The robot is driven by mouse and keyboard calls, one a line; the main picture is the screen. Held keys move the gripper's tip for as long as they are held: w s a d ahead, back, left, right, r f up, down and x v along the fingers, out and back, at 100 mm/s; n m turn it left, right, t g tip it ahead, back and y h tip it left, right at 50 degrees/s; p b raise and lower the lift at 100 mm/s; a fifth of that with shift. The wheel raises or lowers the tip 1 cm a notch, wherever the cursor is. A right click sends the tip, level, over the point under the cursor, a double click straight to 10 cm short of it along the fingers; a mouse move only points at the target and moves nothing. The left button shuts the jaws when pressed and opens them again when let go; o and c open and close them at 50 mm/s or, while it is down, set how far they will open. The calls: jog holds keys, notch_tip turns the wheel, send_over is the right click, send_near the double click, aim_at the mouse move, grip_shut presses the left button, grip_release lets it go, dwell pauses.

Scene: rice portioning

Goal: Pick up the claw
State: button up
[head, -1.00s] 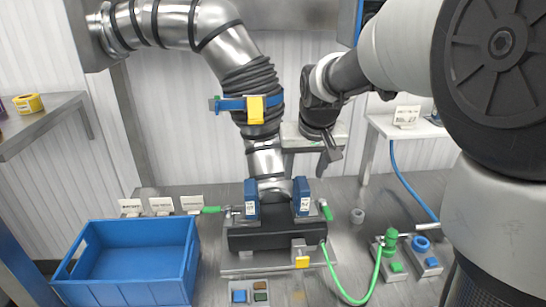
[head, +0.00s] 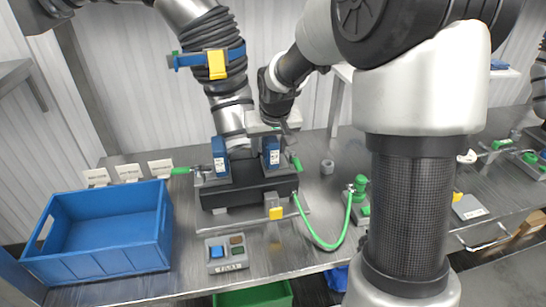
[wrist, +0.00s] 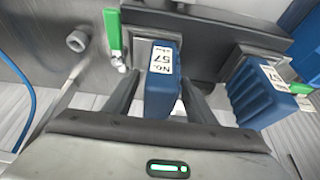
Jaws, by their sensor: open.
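Two blue blocks with white labels reading No. 57 stand on a dark fixture (head: 250,190); these blue pieces are the likeliest claw, though I cannot tell for certain. The right one (head: 271,153) stands below my gripper (head: 289,130) in the head view. In the wrist view my gripper (wrist: 160,82) is open, with a dark finger on each side of this blue block (wrist: 160,104). I cannot tell whether the fingers touch it. The other blue block (wrist: 255,92) is to the right in the wrist view.
A blue crate (head: 110,255) stands at left, and a small button box (head: 228,252) in front of the fixture. A green hose (head: 318,238) loops at its right. Green handles (wrist: 112,35) flank the blocks.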

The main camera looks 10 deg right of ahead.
grip_shut()
jog(key=shift+r, duration=0.1)
jog(key=shift+r, duration=0.1)
